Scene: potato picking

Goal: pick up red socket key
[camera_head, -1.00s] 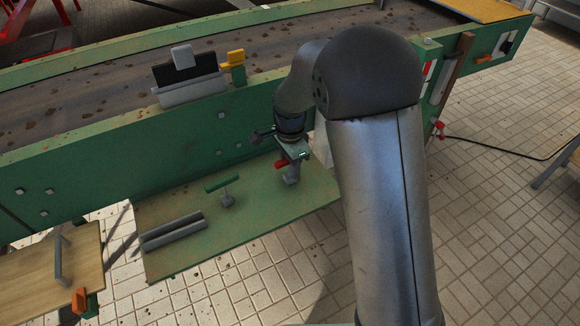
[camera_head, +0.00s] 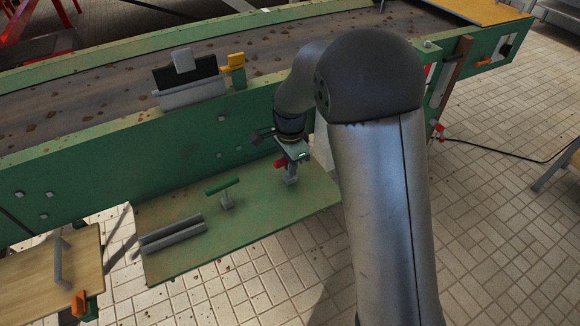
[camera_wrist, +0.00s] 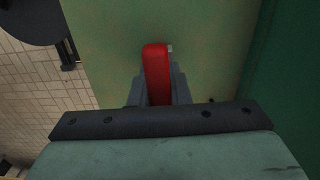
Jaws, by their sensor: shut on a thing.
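The red socket key (camera_wrist: 156,72) shows in the wrist view as a red bar between the two fingers of my gripper (camera_wrist: 158,90). My gripper is shut on it. In the head view only a small red end of the key (camera_head: 280,163) shows beside my gripper (camera_head: 290,172), above the right part of the green shelf. The lower part of the key is partly hidden by my gripper. I cannot tell whether it touches the shelf.
A green-handled key (camera_head: 222,186) stands on the green shelf (camera_head: 268,220), left of my gripper. A grey two-bar holder (camera_head: 172,232) lies farther left. The conveyor's green side wall (camera_head: 120,150) rises close behind. A wooden board (camera_head: 35,275) is at lower left.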

